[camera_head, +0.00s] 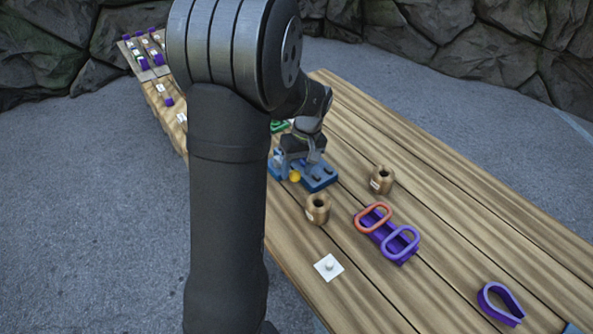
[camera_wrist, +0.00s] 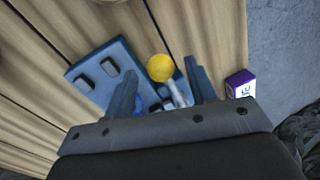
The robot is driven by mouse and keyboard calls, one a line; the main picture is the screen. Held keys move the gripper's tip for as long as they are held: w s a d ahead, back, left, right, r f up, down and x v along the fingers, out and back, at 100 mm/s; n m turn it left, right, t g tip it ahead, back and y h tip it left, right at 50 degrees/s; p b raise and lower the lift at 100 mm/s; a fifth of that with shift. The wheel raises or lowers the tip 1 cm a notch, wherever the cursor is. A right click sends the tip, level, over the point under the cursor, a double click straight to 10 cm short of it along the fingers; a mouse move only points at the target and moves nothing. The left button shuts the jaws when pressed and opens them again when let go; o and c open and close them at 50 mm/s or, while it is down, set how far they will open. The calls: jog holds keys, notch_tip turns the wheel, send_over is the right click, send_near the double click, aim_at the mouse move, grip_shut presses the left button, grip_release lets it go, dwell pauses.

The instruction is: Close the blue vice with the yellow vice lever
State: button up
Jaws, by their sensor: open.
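The blue vice (camera_head: 319,176) sits on the wooden table, partly hidden behind my gripper and arm in the head view. Its blue plate with dark blocks also shows in the wrist view (camera_wrist: 98,85). The yellow vice lever (camera_head: 295,176) has a round knob on a pale rod; it also shows in the wrist view (camera_wrist: 161,68). My gripper (camera_wrist: 163,82) is open, pointing down over the vice. The lever lies between its two fingers, with a gap to each finger visible. I cannot tell whether either finger touches the lever.
Two brown spools (camera_head: 382,179) (camera_head: 318,209) stand on the table near the vice. A purple holder (camera_head: 385,236) with orange and purple loops lies to the right. A white plate with a knob (camera_head: 329,267) lies near the front edge. A purple-topped block (camera_wrist: 240,84) is beside the gripper.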

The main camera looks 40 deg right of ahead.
jog(key=shift+a+f, duration=0.15)
jog(key=shift+f, duration=0.5)
grip_shut()
jog(key=shift+a, duration=0.1)
